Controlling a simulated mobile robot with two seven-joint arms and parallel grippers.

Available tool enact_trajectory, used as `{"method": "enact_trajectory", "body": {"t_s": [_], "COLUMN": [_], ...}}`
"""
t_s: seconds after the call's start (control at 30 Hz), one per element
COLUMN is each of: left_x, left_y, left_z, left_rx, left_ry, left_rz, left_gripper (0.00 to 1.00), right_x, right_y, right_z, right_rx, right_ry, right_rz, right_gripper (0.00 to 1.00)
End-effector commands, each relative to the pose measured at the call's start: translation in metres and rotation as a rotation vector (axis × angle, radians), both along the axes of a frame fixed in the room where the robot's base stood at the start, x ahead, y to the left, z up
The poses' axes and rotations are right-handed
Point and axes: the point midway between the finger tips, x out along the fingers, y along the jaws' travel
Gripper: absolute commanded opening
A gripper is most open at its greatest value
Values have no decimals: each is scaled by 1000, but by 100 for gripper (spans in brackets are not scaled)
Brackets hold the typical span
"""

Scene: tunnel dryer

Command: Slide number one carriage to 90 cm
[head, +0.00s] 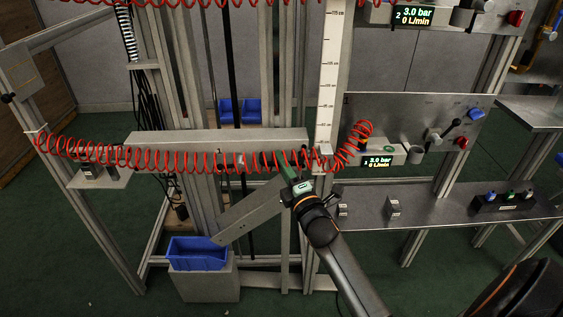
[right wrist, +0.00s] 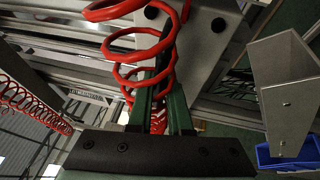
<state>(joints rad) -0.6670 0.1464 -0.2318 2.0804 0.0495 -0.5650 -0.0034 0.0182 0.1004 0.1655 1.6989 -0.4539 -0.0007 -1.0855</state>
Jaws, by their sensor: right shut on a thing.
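The upright white scale (head: 329,85) stands at centre, with marks too small to read surely. A long grey beam (head: 225,141) crosses the uprights near its lower end, with a small pale block (head: 323,150) at the scale; I take this as the number one carriage. My right gripper (head: 287,168) is at the beam's lower right, just below the red coiled hose (head: 190,158). In the right wrist view, its green fingers (right wrist: 164,112) are closed around a slim dark part below a grey bolted plate (right wrist: 195,35); coils partly hide the grip. My left gripper is out of view.
A slanted grey chute (head: 252,212) leads to a blue bin (head: 197,254) below my gripper. A shelf (head: 425,208) with small blocks lies to the right. The coils hang close to my gripper.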

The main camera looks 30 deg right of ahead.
Motion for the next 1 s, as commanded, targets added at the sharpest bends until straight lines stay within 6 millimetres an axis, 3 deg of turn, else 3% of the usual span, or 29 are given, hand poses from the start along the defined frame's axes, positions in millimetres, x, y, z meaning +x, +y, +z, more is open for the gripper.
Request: {"method": "enact_trajectory", "body": {"t_s": [0.03,0.2,0.5,0.7,1.0], "left_x": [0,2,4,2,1], "left_y": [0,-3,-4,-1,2], "left_z": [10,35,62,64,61], "left_rx": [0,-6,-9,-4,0], "left_ry": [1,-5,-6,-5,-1], "left_rz": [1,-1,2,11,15], "left_gripper": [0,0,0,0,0], "right_x": [0,1,1,1,1], "right_y": [0,0,-1,-1,-1], "right_z": [15,51,97,108,107], "right_rx": [-5,-9,-10,-11,-10], "right_ry": [-8,-21,-25,-23,-24], "right_rz": [1,3,2,1,1], "right_gripper": [0,0,0,0,0]}}
